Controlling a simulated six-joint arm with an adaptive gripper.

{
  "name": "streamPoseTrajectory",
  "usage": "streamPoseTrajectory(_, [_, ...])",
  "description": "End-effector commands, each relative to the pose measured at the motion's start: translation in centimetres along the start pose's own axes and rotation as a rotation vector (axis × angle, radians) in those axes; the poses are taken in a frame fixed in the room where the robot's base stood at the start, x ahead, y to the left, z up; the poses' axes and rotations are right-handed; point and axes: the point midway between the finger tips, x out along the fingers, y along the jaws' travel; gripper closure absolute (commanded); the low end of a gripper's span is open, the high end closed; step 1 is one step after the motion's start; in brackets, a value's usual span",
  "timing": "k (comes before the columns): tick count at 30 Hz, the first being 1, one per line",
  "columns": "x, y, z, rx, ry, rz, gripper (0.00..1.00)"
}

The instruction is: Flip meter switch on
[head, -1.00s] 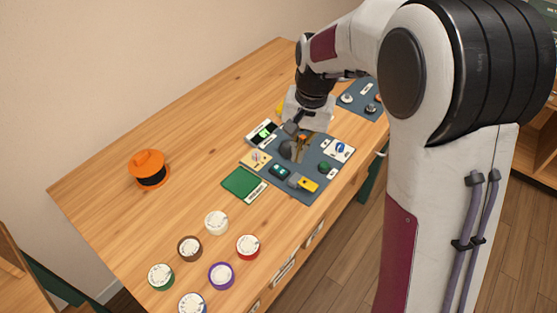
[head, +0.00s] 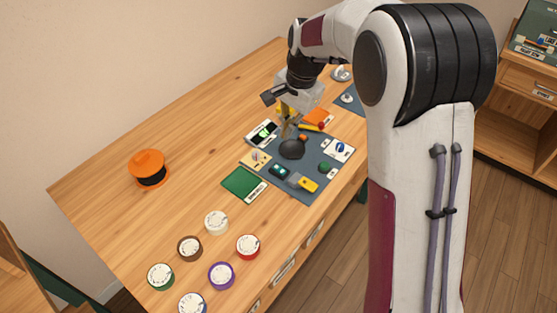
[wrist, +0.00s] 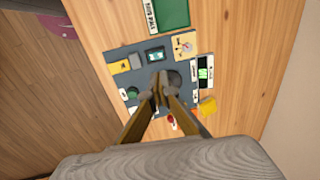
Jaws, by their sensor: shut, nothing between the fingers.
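The likely meter (head: 263,133) is a black-and-white unit with a lit green display, at the back left edge of the blue-grey mat (head: 318,168). It also shows right of the fingers in the wrist view (wrist: 204,72). Its switch is too small to make out. My gripper (head: 287,132) is shut and empty, pointing down over the mat's back part, just right of the meter. In the wrist view the fingertips (wrist: 160,88) lie beside a dark round piece (wrist: 174,78), which shows below them in the head view (head: 292,149). I cannot tell whether they touch anything.
The mat also bears a yellow block (head: 308,184), a teal-screened piece (head: 279,171) and a green knob (head: 324,167). The table's left is mostly clear, except an orange spool (head: 148,168).

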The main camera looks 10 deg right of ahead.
Motion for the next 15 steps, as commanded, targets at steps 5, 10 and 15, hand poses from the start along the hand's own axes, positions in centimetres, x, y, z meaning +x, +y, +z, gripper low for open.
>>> streamPoseTrajectory(5, [0.0, 0.0, 0.0, -0.001, 0.000, 0.000, 1.00])
streamPoseTrajectory(10, [0.4, 0.0, 0.0, -0.001, -0.001, 0.001, 1.00])
streamPoseTrajectory(15, [1.6, 0.1, 0.1, -0.002, -0.002, 0.002, 1.00])
